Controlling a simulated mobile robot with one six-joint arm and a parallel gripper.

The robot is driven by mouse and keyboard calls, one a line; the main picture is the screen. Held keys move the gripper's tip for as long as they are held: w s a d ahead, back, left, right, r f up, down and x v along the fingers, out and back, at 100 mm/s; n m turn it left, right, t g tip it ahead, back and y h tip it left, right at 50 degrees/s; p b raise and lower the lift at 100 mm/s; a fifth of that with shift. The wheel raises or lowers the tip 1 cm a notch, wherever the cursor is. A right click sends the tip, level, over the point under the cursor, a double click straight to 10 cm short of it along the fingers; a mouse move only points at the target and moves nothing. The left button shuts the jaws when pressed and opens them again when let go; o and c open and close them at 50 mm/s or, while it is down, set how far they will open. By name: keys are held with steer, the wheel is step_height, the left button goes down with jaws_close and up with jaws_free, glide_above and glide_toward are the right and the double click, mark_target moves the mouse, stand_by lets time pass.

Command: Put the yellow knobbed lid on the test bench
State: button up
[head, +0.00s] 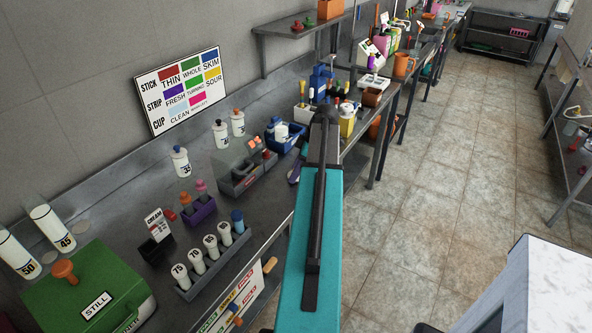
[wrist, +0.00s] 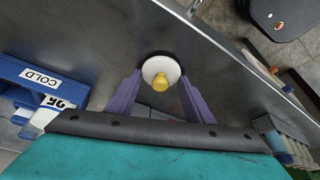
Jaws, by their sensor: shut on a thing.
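The yellow-knobbed lid (wrist: 161,83) is a white round disc with a yellow knob, seen in the wrist view. My gripper (wrist: 160,92) has purple fingers, one on each side of the lid, and is shut on it. Behind the lid in the wrist view is a dark metal top (wrist: 95,45); I cannot tell the height between them. A long dark metal bench (head: 120,215) runs along the wall there. I cannot tell which surface is the test bench.
A blue box marked COLD (wrist: 40,77) is at left in the wrist view. A dark rounded object (wrist: 275,15) is beyond the metal edge. In the head view the bench holds a green STILL box (head: 120,275), a bottle rack (head: 215,265) and several bottles. Tiled floor (head: 430,200) lies open at right.

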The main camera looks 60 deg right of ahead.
steer(key=o, duration=1)
steer(key=shift+r, duration=0.2)
steer(key=shift+b+v, duration=1.05)
steer(key=shift+v, duration=4.85)
steer(key=shift+s, duration=0.1)
